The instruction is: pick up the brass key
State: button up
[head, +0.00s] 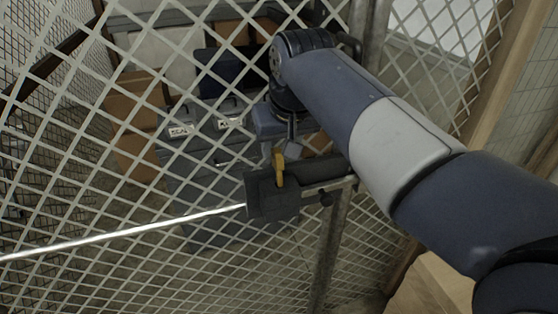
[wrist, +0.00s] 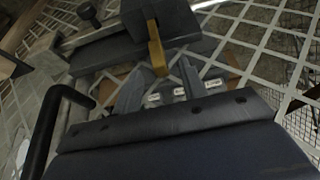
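The brass key (head: 279,168) stands in a dark lock box (head: 262,200) on the mesh gate. In the wrist view the key (wrist: 156,48) rises from the dark block (wrist: 165,18), and its near end points toward the space between my fingers. My gripper (head: 284,143) is just above the key in the head view. In the wrist view my gripper (wrist: 160,82) has its two grey fingers apart, one on each side of the key's near end. I cannot tell whether either finger touches it. The part of the key inside the lock is hidden.
A metal mesh fence (head: 120,205) surrounds the lock, with an upright post (head: 328,250) close to its right. Behind the mesh are grey cases (head: 205,130) with white labels and cardboard boxes (head: 137,95). A wooden beam (head: 510,75) runs along the right.

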aim_at(278, 150)
jog(key=shift+x, duration=2.6)
jog(key=shift+w+r, duration=0.1)
jog(key=shift+w, duration=0.1)
jog(key=shift+c, duration=0.6)
grip_shut()
